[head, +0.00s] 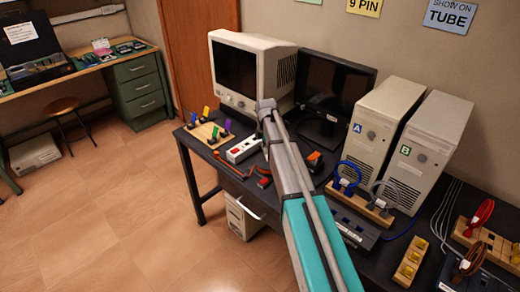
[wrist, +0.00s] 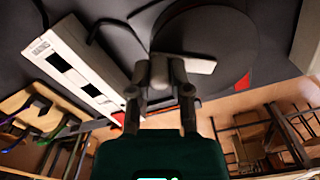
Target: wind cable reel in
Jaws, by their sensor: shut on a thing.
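A dark round disc (wrist: 225,35) with a red patch, which looks like the cable reel, fills the upper middle of the wrist view. A pale bar-shaped handle (wrist: 200,66) lies across its near side. My gripper (wrist: 168,70) is shut on this handle, its fingers close together. In the head view my arm hides the gripper and most of the reel. A red-orange cable (head: 225,162) lies along the desk's left edge, and orange parts (head: 315,158) show right of my arm. How much cable is wound cannot be told.
A white power strip (wrist: 80,62) lies left of the reel; it shows in the head view (head: 243,150). A wooden cable stand (head: 205,134), a CRT monitor (head: 250,70), a dark flat monitor (head: 333,90) and two computer towers (head: 382,130) crowd the desk. Open floor lies left.

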